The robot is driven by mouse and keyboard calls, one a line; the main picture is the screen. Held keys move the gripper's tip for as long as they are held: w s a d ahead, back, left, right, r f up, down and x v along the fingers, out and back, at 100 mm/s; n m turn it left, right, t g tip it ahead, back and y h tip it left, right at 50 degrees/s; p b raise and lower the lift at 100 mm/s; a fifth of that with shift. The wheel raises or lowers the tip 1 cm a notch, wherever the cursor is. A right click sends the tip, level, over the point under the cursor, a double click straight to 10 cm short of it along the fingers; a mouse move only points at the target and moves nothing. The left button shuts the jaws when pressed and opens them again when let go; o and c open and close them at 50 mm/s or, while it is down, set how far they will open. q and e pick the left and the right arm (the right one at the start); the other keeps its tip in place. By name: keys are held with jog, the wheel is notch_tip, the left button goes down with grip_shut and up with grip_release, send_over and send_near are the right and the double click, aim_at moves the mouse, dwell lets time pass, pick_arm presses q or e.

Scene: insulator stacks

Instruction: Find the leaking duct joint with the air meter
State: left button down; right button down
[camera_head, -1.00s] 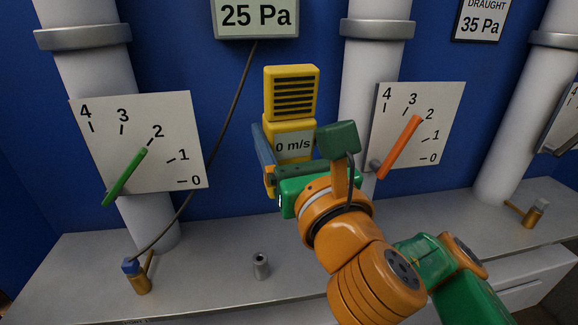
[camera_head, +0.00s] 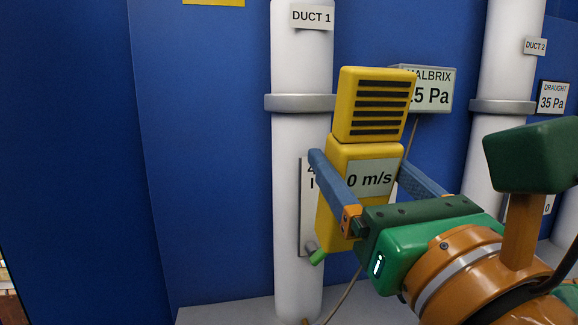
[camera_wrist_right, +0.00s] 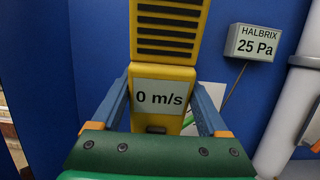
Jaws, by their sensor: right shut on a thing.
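The yellow air meter (camera_head: 372,105) is upright in my right gripper (camera_head: 360,162), with a slotted grille on top and a display reading 0 m/s. The blue fingers are shut on its lower body, one on each side; the right wrist view shows it too (camera_wrist_right: 165,60). In the head view the meter stands in front and right of the white duct labelled DUCT 1 (camera_head: 300,70). That duct has a grey joint collar (camera_head: 298,103), left of and apart from the meter's grille. DUCT 2 (camera_head: 508,60), with its own collar (camera_head: 488,106), is farther right. My left gripper is out of view.
A HALBRIX 25 Pa display (camera_head: 435,92) is partly behind the meter. A DRAUGHT 35 Pa sign (camera_head: 552,97) is at the right. A dial plate (camera_head: 305,225) is mostly hidden behind the meter. A grey bench (camera_head: 235,316) runs below.

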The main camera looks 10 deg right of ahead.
aim_at(350, 162)
jog(key=shift+w+d+p, duration=0.3)
jog(key=shift+w+d, duration=0.2)
jog(key=shift+w, duration=0.3)
jog(key=shift+w+f+b, duration=0.15)
jog(key=shift+w+b, duration=0.25)
jog(key=shift+w, duration=0.2)
jog(key=shift+w+f+b, duration=0.15)
jog(key=shift+w+b, duration=0.2)
jog(key=shift+w, duration=0.2)
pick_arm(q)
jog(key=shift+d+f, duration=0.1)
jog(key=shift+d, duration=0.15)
pick_arm(e)
jog(key=x, duration=0.3)
jog(key=f+x, duration=0.1)
jog(key=x, duration=0.1)
jog(key=shift+w+a+r, duration=0.1)
jog(key=shift+w+a, duration=0.05)
jog(key=shift+w, duration=0.05)
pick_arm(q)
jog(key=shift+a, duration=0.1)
pick_arm(e)
jog(key=shift+a, duration=0.15)
